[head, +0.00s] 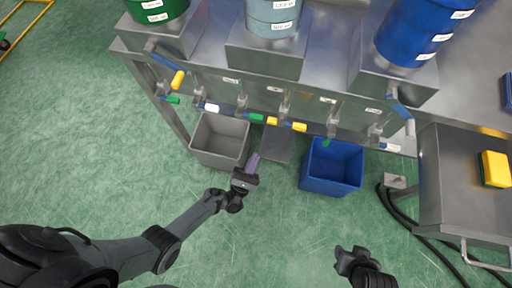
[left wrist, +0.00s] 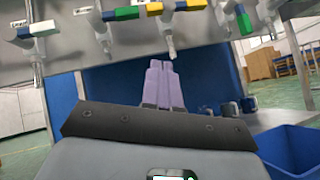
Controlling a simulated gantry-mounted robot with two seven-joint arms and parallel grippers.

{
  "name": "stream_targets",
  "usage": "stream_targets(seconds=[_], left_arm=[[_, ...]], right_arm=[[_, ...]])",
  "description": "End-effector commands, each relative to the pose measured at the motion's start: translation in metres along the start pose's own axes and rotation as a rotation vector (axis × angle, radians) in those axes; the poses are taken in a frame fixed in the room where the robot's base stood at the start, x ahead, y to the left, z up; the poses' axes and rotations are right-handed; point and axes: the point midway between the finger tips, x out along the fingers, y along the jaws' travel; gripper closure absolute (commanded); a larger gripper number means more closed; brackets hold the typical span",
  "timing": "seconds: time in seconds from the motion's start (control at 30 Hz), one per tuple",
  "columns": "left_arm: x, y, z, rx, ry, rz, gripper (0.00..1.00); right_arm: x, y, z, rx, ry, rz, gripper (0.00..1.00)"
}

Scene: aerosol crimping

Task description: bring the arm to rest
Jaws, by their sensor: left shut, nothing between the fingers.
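My left gripper (head: 253,162) is in front of the metal bench, between the grey bin and the blue bin in the head view. Its two purple fingers (left wrist: 162,84) are together in the left wrist view, with nothing between them. They point toward the row of taps under the bench front. My right gripper (head: 352,260) is at the lower right of the head view, over the open floor and apart from everything. Its fingers are too small and dark to tell whether they are open.
A grey bin (head: 207,158) and a blue bin (head: 318,184) stand below the taps. The steel bench (head: 245,90) carries green, light-blue and blue drums. A steel cart (head: 445,190) with a yellow block (head: 495,168) stands right, with black hoses beside it. The green floor in front is clear.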

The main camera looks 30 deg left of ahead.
Motion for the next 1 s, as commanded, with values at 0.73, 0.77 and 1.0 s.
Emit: stream_targets(seconds=[0.73,0.77,1.0], left_arm=[[-0.011,0.000,0.006,-0.001,0.010,-0.005,1.00],[-0.013,0.001,0.009,-0.001,0.016,-0.008,1.00],[-0.028,0.030,0.060,0.003,0.073,-0.051,1.00]], right_arm=[[-0.004,0.002,-0.001,-0.006,-0.003,0.005,0.57],[-0.008,0.002,-0.002,-0.007,-0.004,0.005,0.57],[-0.066,0.004,-0.021,-0.007,-0.004,0.005,0.57]])
